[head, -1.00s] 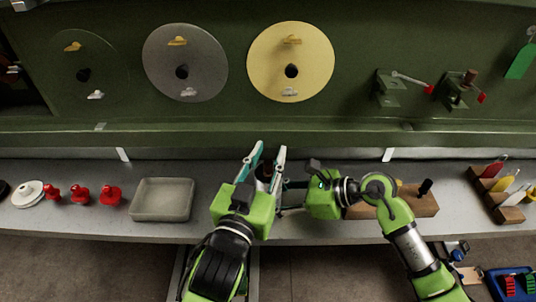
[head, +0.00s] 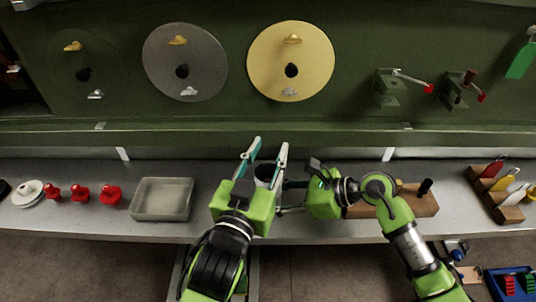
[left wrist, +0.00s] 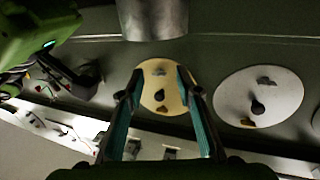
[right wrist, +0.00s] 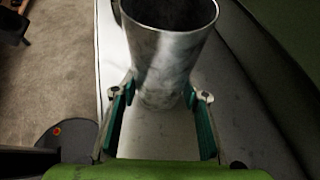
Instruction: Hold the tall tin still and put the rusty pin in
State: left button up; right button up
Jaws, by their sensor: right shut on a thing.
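The tall tin (head: 264,182) is a grey metal cup standing upright on the shelf. In the right wrist view the tin (right wrist: 167,55) sits between the fingers of my right gripper (right wrist: 160,93), which is shut on it from the right side. My left gripper (head: 270,143) is open, its fingers spread around and above the tin's mouth in the head view. In the left wrist view its fingers (left wrist: 158,78) are apart with nothing between them, and the tin (left wrist: 152,18) shows at the top edge. I cannot make out the rusty pin; the tin's inside is dark.
A grey tray (head: 161,199) and several red knobbed pieces (head: 80,194) are on the shelf to the left. A wooden block (head: 420,204) stands behind my right arm. A gold disc (head: 290,45) and a grey disc (head: 185,50) are on the green wall.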

pick_arm(q)
notch_tip(320, 180, up, 7)
dwell(0.8)
pick_arm(e)
jog(key=o, duration=0.9)
